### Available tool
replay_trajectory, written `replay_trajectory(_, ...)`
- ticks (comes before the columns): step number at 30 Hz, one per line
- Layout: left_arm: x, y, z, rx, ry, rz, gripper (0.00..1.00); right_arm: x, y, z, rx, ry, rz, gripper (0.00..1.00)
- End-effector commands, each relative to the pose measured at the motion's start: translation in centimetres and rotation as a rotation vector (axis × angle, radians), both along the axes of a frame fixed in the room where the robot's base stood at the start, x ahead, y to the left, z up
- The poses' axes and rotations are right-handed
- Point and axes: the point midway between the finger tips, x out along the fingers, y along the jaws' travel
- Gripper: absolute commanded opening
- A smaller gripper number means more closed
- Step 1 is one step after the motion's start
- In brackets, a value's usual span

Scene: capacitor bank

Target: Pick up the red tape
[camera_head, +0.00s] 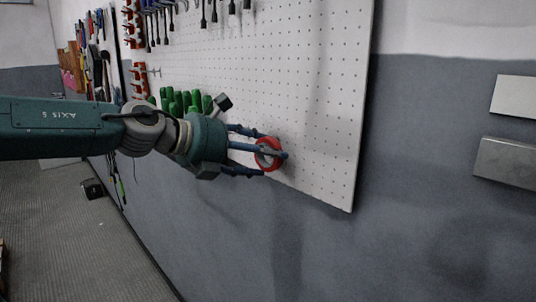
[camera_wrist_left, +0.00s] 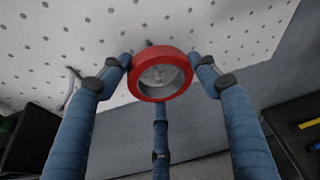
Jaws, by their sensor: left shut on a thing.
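The red tape (camera_head: 269,154) is a roll with a pale centre, close to the lower right part of the white pegboard. It also shows in the left wrist view (camera_wrist_left: 160,74), between the blue fingers. My left gripper (camera_head: 262,156) reaches in from the left and is shut on the red tape, with fingers on either side and one below. In the left wrist view, my left gripper (camera_wrist_left: 160,80) has the roll at its fingertips. Whether the roll still touches its peg or the board is hard to tell. My right gripper does not show.
The white pegboard (camera_head: 320,110) carries dark tools along its top and green-handled tools (camera_head: 185,101) behind my left wrist. More tools hang farther left. Two pale panels (camera_head: 508,160) are on the grey wall at right. The wall below the board is bare.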

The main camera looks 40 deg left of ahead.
Motion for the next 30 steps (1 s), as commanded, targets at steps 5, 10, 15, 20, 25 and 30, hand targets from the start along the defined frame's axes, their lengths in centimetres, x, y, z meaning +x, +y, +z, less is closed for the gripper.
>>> replay_trajectory(5,-0.1,-0.2,-0.5,-0.002,0.011,-0.006,0.35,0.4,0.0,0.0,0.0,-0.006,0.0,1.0)
replay_trajectory(10,-0.1,-0.2,-0.3,-0.002,0.011,-0.006,0.35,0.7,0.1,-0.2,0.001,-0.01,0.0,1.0)
replay_trajectory(15,-0.1,-0.2,1.3,0.001,0.008,-0.004,0.25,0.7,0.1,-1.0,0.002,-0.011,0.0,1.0)
replay_trajectory(20,-1.2,0.1,3.0,0.0,0.003,-0.003,0.25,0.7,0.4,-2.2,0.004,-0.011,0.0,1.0)
replay_trajectory(25,-5.1,0.9,3.0,0.0,-0.002,-0.001,0.25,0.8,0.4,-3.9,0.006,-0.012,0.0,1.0)
replay_trajectory(30,-10.2,1.9,3.0,-0.001,-0.005,-0.001,0.25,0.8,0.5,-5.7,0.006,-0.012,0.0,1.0)
